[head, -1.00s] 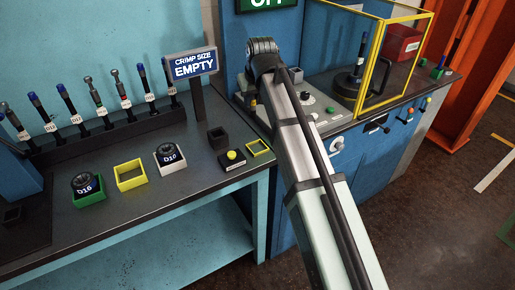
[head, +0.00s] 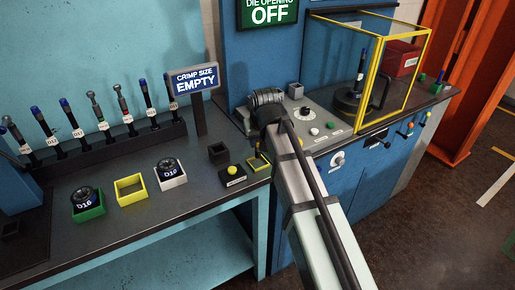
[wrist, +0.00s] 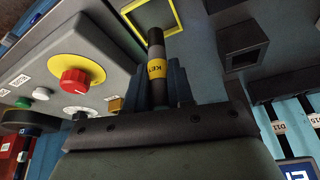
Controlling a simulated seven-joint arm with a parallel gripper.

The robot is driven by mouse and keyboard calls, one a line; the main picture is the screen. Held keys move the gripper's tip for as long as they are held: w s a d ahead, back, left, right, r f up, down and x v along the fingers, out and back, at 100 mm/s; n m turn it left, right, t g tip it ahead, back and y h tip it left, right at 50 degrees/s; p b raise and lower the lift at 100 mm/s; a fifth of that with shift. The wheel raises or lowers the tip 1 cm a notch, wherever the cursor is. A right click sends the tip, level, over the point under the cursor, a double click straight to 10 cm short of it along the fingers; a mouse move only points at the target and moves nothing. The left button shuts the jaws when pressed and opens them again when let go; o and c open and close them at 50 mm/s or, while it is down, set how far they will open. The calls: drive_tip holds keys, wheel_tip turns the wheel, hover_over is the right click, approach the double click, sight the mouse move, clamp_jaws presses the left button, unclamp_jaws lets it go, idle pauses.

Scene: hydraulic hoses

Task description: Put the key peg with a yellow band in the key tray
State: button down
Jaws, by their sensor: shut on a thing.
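The key peg (wrist: 157,70) is dark with a grey section and a yellow band lettered KEY. In the wrist view my gripper (wrist: 160,88) is shut on it, with the free end pointing away from the jaws. The key tray (wrist: 152,17), a small dark square with a yellow rim, shows just beyond the peg's tip. In the head view the key tray (head: 259,164) lies at the bench's right end, and a slim dark part, apparently the peg (head: 257,149), stands over it. I cannot tell whether they touch. My arm hides most of my gripper there.
A black open box (head: 218,153) and a yellow button box (head: 232,173) stand left of the key tray. Farther left are a white tray (head: 172,181), an empty yellow tray (head: 130,190) and a green tray (head: 88,209). The control panel (head: 310,125) stands to the right.

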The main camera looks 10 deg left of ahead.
drive_tip(key=shift+f, duration=1.55)
drive_tip(key=shift+f, duration=0.15)
drive_tip(key=c, duration=1)
unclamp_jaws()
drive_tip(key=v, duration=1.2)
drive_tip(key=shift+w+d, duration=0.1)
